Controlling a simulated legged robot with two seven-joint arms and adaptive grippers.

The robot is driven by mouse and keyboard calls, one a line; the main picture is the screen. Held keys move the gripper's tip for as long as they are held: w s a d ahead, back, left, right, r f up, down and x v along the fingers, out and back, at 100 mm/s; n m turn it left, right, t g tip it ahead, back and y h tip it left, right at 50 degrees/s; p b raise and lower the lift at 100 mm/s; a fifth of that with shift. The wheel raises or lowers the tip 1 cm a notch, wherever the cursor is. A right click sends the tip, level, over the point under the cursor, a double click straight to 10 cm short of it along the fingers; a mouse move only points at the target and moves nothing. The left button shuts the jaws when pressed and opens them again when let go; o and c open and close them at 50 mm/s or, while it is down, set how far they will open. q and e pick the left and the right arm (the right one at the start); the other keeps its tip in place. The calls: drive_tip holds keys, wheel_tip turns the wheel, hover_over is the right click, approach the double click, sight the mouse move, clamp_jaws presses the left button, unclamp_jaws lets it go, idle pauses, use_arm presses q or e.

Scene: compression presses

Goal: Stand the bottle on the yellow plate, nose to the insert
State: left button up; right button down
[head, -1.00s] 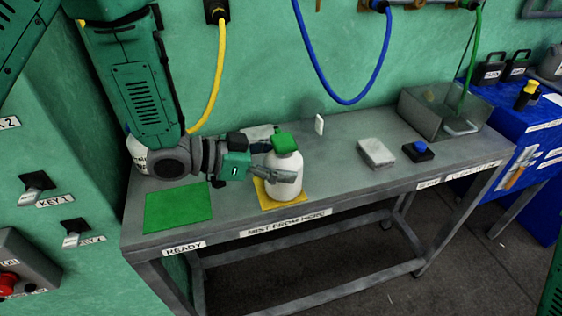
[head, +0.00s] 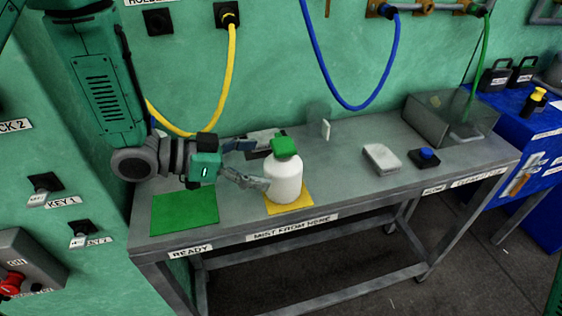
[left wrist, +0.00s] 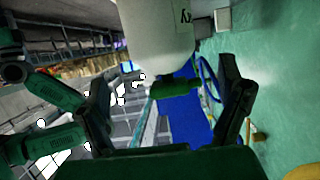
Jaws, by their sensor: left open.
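A white bottle (head: 284,180) with a green top stands upright on the yellow plate (head: 291,209) at the table's front edge. My left gripper (head: 250,163) is open and empty, just left of the bottle, with its fingers pointing at it. In the left wrist view the bottle (left wrist: 155,35) shows at the top, its green top (left wrist: 176,88) between the open fingers in the picture. A small white upright piece (head: 326,129) stands at the back of the table; I cannot tell whether it is the insert. The direction of the bottle's nose is unclear. My right gripper is not in view.
A green mat (head: 184,212) lies left of the plate. A grey-white block (head: 381,158), a blue button box (head: 425,157) and a metal bin (head: 448,120) stand to the right. Yellow (head: 226,85) and blue (head: 335,85) hoses hang on the wall behind.

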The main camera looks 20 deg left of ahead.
use_arm(q)
drive_tip(key=v, duration=0.5)
drive_tip(key=shift+s+a+r+p, duration=0.2)
drive_tip(key=shift+s+a+p, duration=0.05)
drive_tip(key=shift+s+p, duration=0.05)
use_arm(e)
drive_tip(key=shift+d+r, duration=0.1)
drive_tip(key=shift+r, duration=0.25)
use_arm(q)
drive_tip(key=shift+a, duration=0.1)
